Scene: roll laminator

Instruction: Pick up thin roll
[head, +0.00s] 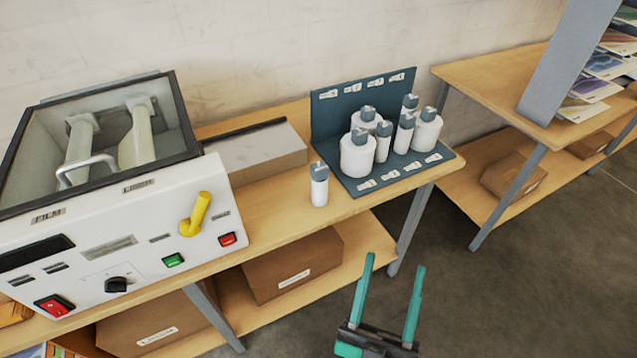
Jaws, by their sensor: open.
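A thin white roll (319,190) with a grey top stands upright on the wooden bench, alone, just left of the blue-grey rack (367,188). The rack holds several more upright white rolls, thick and thin. A thin roll (383,148) and another thin roll (403,138) stand among the thick ones. My gripper (394,263) is open and empty, its two green fingers pointing up in the picture. It shows in front of the bench, below and right of the lone roll, apart from it.
The laminator (120,255) with a yellow lever (194,215) fills the left of the bench. A flat box (250,158) lies behind the lone roll. Cardboard boxes (293,265) sit on the lower shelf. Another table (500,85) stands at right, with bare floor between.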

